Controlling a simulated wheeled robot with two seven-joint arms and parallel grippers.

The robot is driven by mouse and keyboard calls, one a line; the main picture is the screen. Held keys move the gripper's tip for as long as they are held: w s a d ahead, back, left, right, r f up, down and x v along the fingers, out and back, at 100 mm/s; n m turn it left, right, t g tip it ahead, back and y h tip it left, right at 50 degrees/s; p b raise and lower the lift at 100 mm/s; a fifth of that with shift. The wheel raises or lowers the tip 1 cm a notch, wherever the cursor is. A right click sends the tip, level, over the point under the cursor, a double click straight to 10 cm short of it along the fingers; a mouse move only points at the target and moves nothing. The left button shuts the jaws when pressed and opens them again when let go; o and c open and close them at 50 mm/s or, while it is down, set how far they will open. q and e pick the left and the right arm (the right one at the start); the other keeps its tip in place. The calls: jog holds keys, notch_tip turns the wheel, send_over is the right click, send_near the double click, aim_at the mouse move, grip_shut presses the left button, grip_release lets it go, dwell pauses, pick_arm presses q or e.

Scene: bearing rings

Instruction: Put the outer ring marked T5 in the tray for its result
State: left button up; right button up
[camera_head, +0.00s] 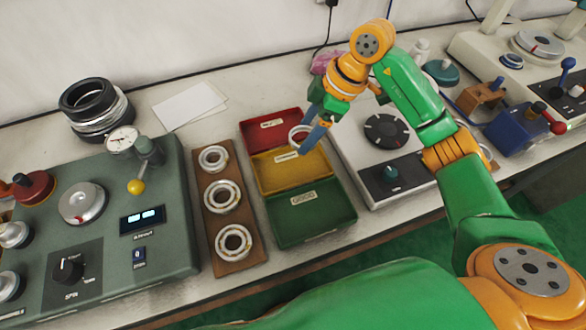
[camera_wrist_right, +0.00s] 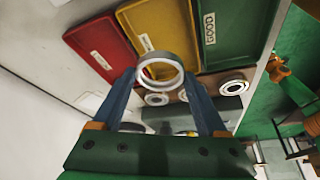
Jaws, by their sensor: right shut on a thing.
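My right gripper (camera_head: 304,138) is shut on a pale metal outer ring (camera_head: 292,132). It holds the ring above the trays, near the border of the red and yellow ones in the head view. In the right wrist view the ring (camera_wrist_right: 160,53) sits between the two blue fingers (camera_wrist_right: 161,85), its opening visible. No mark on it can be read. The red tray (camera_head: 257,126), yellow tray (camera_head: 277,184) and green tray (camera_head: 296,240) stand in a row, each with a label; the green one reads GOOD. No ring shows inside them. My left gripper is out of view.
A wooden board (camera_head: 211,227) with three rings stands left of the trays. A green-grey test device (camera_head: 100,205) with a display and yellow-knobbed lever is further left. A white device with a black dial (camera_head: 387,131) stands right of the trays. White paper (camera_head: 188,106) lies behind.

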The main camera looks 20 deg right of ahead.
aim_at(300, 165)
jog(key=shift+m, duration=0.3)
notch_tip(300, 165, down, 10)
jog(key=shift+w+d+r, duration=0.1)
jog(key=shift+r, duration=0.1)
jog(key=o, duration=1.3)
jog(key=shift+f, duration=0.1)
jog(key=shift+o, duration=0.2)
jog(key=shift+r, duration=0.25)
jog(key=v, duration=1.1)
jog(key=shift+r, duration=0.4)
jog(key=shift+d, duration=0.1)
